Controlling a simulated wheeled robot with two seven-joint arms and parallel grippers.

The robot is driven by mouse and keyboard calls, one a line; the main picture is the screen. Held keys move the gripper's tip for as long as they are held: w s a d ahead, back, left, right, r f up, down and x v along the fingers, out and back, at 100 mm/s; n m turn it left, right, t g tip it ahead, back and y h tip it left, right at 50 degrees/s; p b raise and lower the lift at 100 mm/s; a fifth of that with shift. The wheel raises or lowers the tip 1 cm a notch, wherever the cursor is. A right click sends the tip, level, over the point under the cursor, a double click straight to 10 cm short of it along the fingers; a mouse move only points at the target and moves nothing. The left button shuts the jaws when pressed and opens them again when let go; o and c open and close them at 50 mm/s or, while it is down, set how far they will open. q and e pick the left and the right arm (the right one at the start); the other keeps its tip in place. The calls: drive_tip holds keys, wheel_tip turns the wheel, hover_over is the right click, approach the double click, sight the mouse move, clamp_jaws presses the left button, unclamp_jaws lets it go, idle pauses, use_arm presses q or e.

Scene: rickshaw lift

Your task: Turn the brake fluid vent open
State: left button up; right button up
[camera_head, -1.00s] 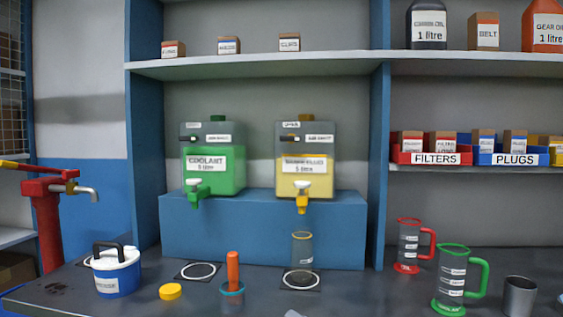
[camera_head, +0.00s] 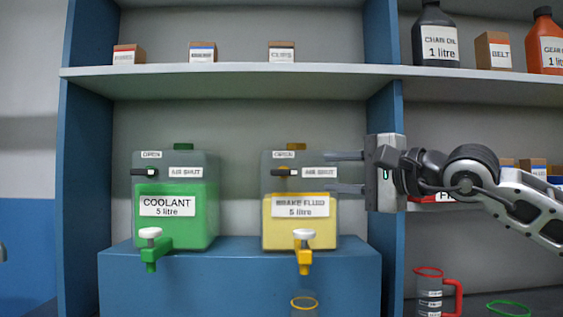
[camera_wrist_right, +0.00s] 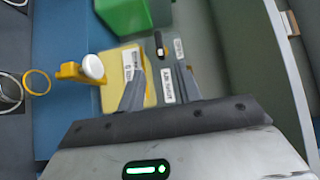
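The brake fluid tank (camera_head: 274,222) stands on a blue ledge, with yellow fluid and a brown cap. Its vent lever (camera_head: 285,172), black with a white tip, lies level, pointing right toward the "AIR SHUT" label; the "OPEN" label is above it. My right gripper (camera_head: 330,172) is open and empty at the tank's right side, level with the lever. In the right wrist view, the lever (camera_wrist_right: 158,44) shows just beyond and between the spread fingers (camera_wrist_right: 161,67), with no contact visible. My left gripper is out of view.
The coolant tank (camera_head: 205,222) stands to the left with its own lever (camera_head: 143,172). A blue post (camera_head: 385,240) rises behind my right gripper. A shelf (camera_head: 250,70) with small boxes runs above. A yellow tap (camera_head: 304,255) sticks out in front, above a yellow-rimmed beaker (camera_head: 304,304).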

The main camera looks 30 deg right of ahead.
sight(289, 171)
drive_tip(key=p+x, duration=0.7)
drive_tip(key=x, duration=0.4)
drive_tip(key=shift+w+a+r, duration=0.15)
drive_tip(key=shift+w, duration=0.15)
drive_tip(key=shift+w+a, duration=0.15)
drive_tip(key=shift+w, duration=0.45)
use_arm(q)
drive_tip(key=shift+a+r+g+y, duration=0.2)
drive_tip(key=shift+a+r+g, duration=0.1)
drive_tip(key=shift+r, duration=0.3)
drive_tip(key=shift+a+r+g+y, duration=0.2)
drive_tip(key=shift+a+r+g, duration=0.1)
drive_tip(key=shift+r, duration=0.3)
use_arm(e)
drive_tip(key=shift+f, duration=0.2)
clamp_jaws()
